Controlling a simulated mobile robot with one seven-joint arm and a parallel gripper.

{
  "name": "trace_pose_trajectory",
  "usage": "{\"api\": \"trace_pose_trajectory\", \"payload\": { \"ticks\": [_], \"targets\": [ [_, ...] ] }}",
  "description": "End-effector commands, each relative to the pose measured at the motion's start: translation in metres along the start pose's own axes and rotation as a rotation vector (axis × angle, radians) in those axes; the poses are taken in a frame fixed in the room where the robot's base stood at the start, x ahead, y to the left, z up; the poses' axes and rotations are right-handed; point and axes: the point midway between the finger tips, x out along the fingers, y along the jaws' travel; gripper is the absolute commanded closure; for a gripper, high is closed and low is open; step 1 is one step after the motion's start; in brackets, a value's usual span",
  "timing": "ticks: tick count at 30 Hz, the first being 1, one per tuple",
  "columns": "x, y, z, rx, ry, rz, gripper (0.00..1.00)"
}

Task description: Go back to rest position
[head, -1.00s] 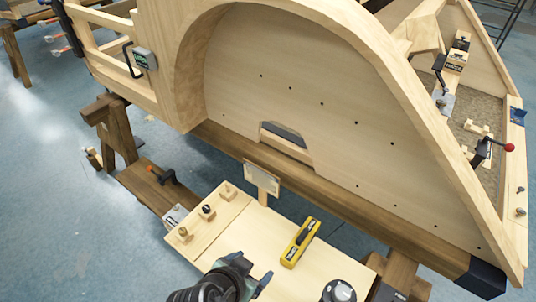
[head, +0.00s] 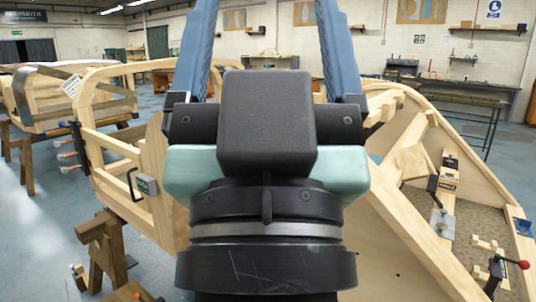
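My gripper (head: 268,40) fills the middle of the head view, close to the camera and pointing up and away. The fingertips run out of the top of the picture. The wooden bodyframe (head: 408,215) lies behind and below it; my gripper hides much of its middle and appears apart from it.
A wooden trestle (head: 107,250) stands at the lower left. A red-knobbed clamp (head: 497,270) and a block plane-like tool (head: 447,175) sit on the bodyframe at the right. Another wooden frame (head: 50,95) is at the far left.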

Motion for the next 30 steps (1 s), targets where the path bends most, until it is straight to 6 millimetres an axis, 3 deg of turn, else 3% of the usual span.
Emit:
{"api": "trace_pose_trajectory", "payload": {
  "ticks": [1,6,12,30],
  "targets": [
    [0.015,0.002,-0.033,-0.017,0.048,0.0,0.18],
    [0.058,0.0,-0.068,-0.012,0.029,-0.001,0.18],
    [0.088,-0.001,-0.096,-0.011,0.025,-0.002,0.18],
    [0.096,-0.001,-0.104,-0.01,0.023,-0.002,0.18]
  ]
}}
